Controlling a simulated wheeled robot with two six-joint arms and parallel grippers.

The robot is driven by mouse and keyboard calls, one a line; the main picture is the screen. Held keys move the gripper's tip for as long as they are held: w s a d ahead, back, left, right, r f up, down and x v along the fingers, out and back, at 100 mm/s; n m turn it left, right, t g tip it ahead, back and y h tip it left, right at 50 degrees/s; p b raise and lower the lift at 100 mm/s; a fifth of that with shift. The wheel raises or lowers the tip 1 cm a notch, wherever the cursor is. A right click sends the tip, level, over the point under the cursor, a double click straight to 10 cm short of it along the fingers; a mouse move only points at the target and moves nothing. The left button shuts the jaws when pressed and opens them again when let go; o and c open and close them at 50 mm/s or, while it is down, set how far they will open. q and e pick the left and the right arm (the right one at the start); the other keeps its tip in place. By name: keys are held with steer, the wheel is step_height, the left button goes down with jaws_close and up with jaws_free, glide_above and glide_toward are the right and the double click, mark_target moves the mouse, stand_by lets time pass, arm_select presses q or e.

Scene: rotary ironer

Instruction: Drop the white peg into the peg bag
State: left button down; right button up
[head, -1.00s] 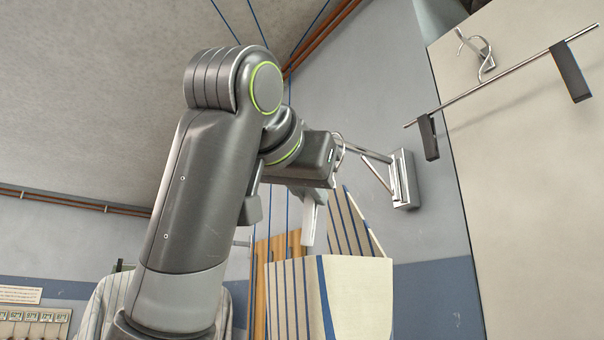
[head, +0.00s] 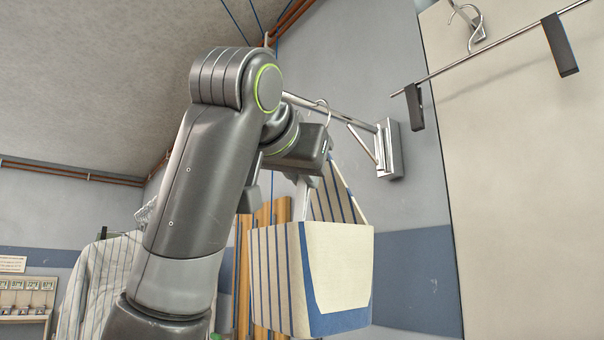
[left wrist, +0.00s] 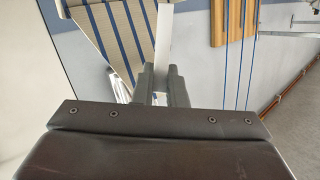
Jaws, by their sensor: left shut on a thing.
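The peg bag (head: 342,262) is cream cloth with blue stripes and a blue border. It hangs open at the top in the middle of the head view, and part of it shows at the top of the left wrist view (left wrist: 102,32). My left gripper (head: 308,182) points down at the bag's mouth and is shut on the white peg (left wrist: 163,36). In the head view the pale peg (head: 301,203) reaches down to the bag's front rim, where its lower end is hidden. I cannot tell how deep inside it is. My right gripper is out of view.
A metal wall bracket (head: 388,150) with a rail stands behind the bag. A clip hanger (head: 490,45) is at upper right before a pale panel (head: 525,180). Striped shirts (head: 103,285) hang at lower left. Wooden boards (head: 283,212) stand behind the bag.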

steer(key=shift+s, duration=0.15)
arm_select(q)
steer(key=c, duration=1.6)
jaws_free()
steer(key=o, duration=0.7)
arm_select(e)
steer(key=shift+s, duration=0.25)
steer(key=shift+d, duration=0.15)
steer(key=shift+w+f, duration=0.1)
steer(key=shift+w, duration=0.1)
arm_select(q)
steer(key=b+v, duration=0.3)
steer(key=v, duration=0.6)
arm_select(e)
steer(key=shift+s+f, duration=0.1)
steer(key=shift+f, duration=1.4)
